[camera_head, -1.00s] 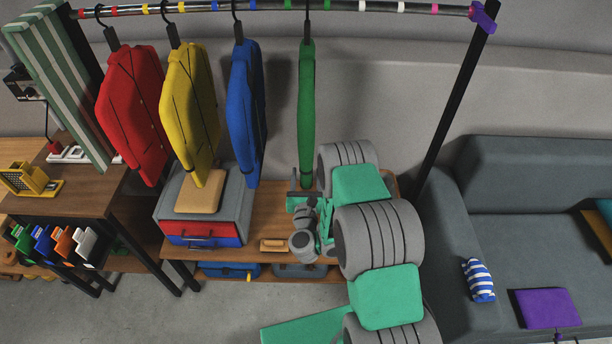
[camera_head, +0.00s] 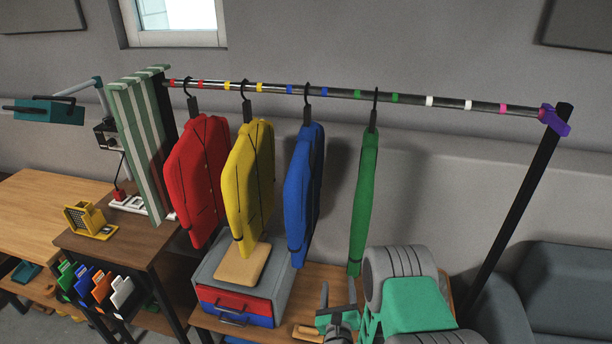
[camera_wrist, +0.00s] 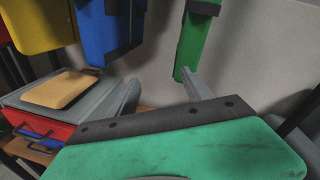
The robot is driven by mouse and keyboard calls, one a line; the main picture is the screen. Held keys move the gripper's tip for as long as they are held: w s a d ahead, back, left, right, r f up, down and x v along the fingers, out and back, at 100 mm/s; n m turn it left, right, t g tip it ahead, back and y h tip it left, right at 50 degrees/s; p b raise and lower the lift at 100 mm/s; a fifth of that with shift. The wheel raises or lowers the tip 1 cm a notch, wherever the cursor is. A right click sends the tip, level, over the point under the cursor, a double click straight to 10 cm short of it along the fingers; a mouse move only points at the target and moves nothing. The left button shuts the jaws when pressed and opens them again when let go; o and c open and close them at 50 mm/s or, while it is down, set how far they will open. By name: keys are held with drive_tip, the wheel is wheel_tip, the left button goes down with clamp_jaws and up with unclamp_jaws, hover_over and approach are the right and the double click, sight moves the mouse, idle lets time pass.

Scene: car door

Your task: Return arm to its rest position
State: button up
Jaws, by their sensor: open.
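My arm (camera_head: 420,302), in green and grey links, comes in at the bottom right of the head view, and its lower part is cut off. My gripper (camera_head: 338,296) is at the bottom edge of that view, just below and left of the hanging green garment (camera_head: 364,205). In the wrist view my gripper (camera_wrist: 162,88) has its two grey fingers spread apart with nothing between them. The green garment (camera_wrist: 194,42) hangs beyond the right finger there. I cannot tell whether they touch.
Red (camera_head: 197,180), yellow (camera_head: 248,185) and blue (camera_head: 304,190) garments hang from the rail (camera_head: 330,93). A grey box with red and blue drawers (camera_head: 235,305) stands on the bench below. A dark post (camera_head: 515,215) and a grey sofa (camera_head: 575,290) are at the right.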

drive_tip(key=s+a+f+n+g+y, duration=0.4)
drive_tip(key=a+f+n+y, duration=0.35)
drive_tip(key=a+n, duration=0.3)
drive_tip(key=s+a+f+n+g+y, duration=0.2)
drive_tip(key=s+a+f+n+g, duration=0.3)
drive_tip(key=s+f+n+g, duration=0.4)
drive_tip(key=s+d+r+n+g+h, duration=0.1)
drive_tip(key=s+d+n+g, duration=0.25)
drive_tip(key=s+n, duration=0.4)
drive_tip(key=s+d+n+g+h, duration=0.15)
drive_tip(key=s+n+g, duration=0.25)
drive_tip(key=s, duration=0.6)
drive_tip(key=d+r+n+g+h, duration=0.1)
drive_tip(key=d+r+n+h, duration=0.25)
drive_tip(key=d+r, duration=1.05)
drive_tip(key=w+r+t, duration=0.4)
drive_tip(key=w+r, duration=0.2)
drive_tip(key=r, duration=0.5)
drive_tip(key=w+r+m+t+h, duration=0.1)
drive_tip(key=w+r+t, duration=0.3)
drive_tip(key=r, duration=0.8)
drive_tip(key=shift+w+a+t, duration=0.35)
drive_tip(key=shift+w+a, duration=0.1)
drive_tip(key=shift+w, duration=0.45)
